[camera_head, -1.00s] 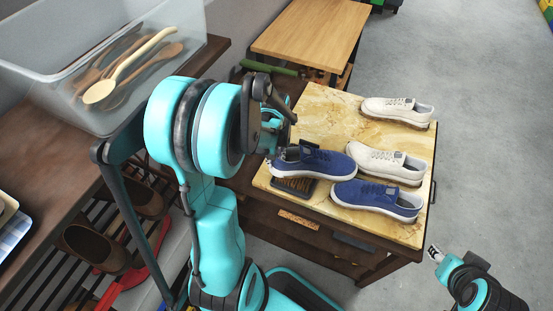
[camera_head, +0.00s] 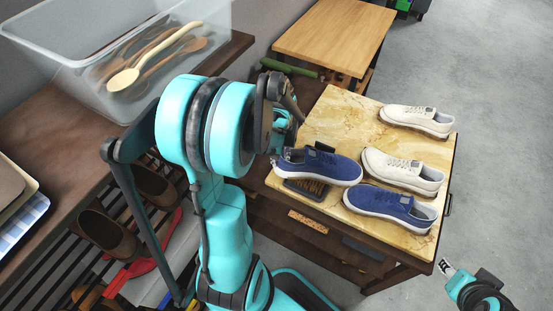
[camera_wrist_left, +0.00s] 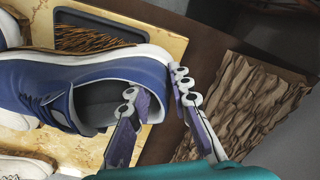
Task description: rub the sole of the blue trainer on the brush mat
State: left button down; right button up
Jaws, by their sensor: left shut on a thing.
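A blue trainer (camera_head: 325,166) with a white sole is held over the small brush mat (camera_head: 306,190), its toe to the right. My left gripper (camera_head: 281,150) is shut on its heel. In the left wrist view, one finger of the gripper (camera_wrist_left: 156,95) is inside the shoe opening and the other outside the heel of the trainer (camera_wrist_left: 110,72). The brown bristles of the mat (camera_wrist_left: 90,38) show beside the sole there. The trainer hides part of the mat; whether the sole touches the bristles I cannot tell. My right gripper (camera_head: 444,268) is off the table's front right corner, its fingers too small to read.
A second blue trainer (camera_head: 390,207) and two cream trainers (camera_head: 402,170) (camera_head: 416,120) stand on the stone-topped cabinet (camera_head: 345,120). A bin of wooden spoons (camera_head: 105,45) is on the left shelf. A wooden table (camera_head: 335,38) stands behind.

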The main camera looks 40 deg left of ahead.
pick_arm(q)
jog(key=shift+w+d, duration=1.4)
jog(key=shift+d, duration=0.25)
jog(key=shift+s+a, duration=1.2)
jog(key=shift+a, duration=0.2)
jog(key=shift+s+a, duration=0.75)
jog(key=shift+a, duration=0.2)
jog(key=shift+w+d+b, duration=0.2)
jog(key=shift+w+d, duration=0.8)
jog(key=shift+d, duration=0.2)
jog(key=shift+w+d+b, duration=0.15)
jog(key=shift+w+d, duration=0.8)
jog(key=shift+d, duration=0.2)
jog(key=shift+s+a, duration=1)
jog(key=shift+a, duration=0.2)
jog(key=shift+s+a, duration=0.95)
jog(key=shift+a, duration=0.15)
jog(key=shift+w+d, duration=2)
jog(key=shift+d, duration=0.3)
jog(key=shift+r, duration=0.1)
